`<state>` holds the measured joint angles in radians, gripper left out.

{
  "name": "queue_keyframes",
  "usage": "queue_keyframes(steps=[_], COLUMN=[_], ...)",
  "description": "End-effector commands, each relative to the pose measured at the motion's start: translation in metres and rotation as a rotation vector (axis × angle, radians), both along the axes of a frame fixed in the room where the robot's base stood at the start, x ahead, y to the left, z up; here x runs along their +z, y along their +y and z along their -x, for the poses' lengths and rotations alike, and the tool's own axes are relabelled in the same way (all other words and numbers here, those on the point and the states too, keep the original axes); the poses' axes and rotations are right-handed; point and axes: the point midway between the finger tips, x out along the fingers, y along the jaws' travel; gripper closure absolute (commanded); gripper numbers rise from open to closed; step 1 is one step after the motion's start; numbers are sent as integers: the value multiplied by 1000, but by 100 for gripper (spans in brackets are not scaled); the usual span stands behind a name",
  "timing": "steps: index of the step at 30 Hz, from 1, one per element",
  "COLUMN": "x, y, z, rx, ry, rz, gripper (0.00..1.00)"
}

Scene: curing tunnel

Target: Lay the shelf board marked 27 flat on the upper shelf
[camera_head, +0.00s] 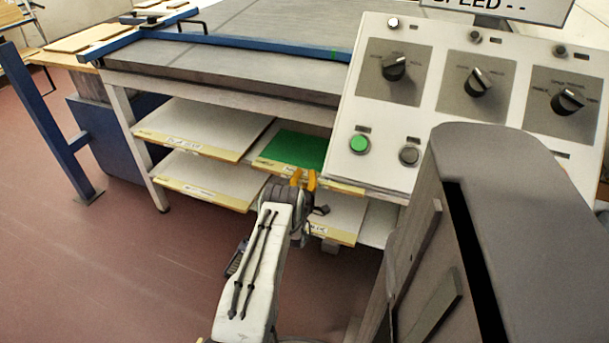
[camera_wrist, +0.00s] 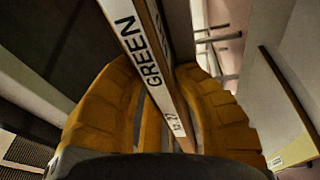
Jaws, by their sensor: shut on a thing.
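My gripper (camera_head: 304,180) has orange fingers, shut on the front edge of a green-topped shelf board (camera_head: 300,149). The board sits at upper shelf level under the long table, right of a white board (camera_head: 205,128); it looks about flat, but I cannot tell whether it rests fully on the shelf. In the wrist view the fingers (camera_wrist: 158,85) are on both sides of the board's pale edge (camera_wrist: 140,40), which is marked GREEN. The control panel hides the shelf's right end.
A grey control panel (camera_head: 435,100) with knobs and a green button stands right of my arm. The lower shelf holds pale boards (camera_head: 205,178). The table's grey top (camera_head: 230,65) lies above. A blue post (camera_head: 55,125) stands at left; the reddish floor (camera_head: 90,260) is clear there.

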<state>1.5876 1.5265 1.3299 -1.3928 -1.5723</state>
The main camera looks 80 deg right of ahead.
Motion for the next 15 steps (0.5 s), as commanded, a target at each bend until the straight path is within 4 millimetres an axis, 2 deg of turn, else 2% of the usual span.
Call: queue_keyframes(steps=[1,2,3,9,15], x=[5,0,0,0,0], y=[-1,0,0,0,0], z=[0,0,0,0,0], rx=[0,0,0,0,0], ry=[1,0,0,0,0], rz=[12,-1,-1,0,0], gripper=[100,73,69,51,51])
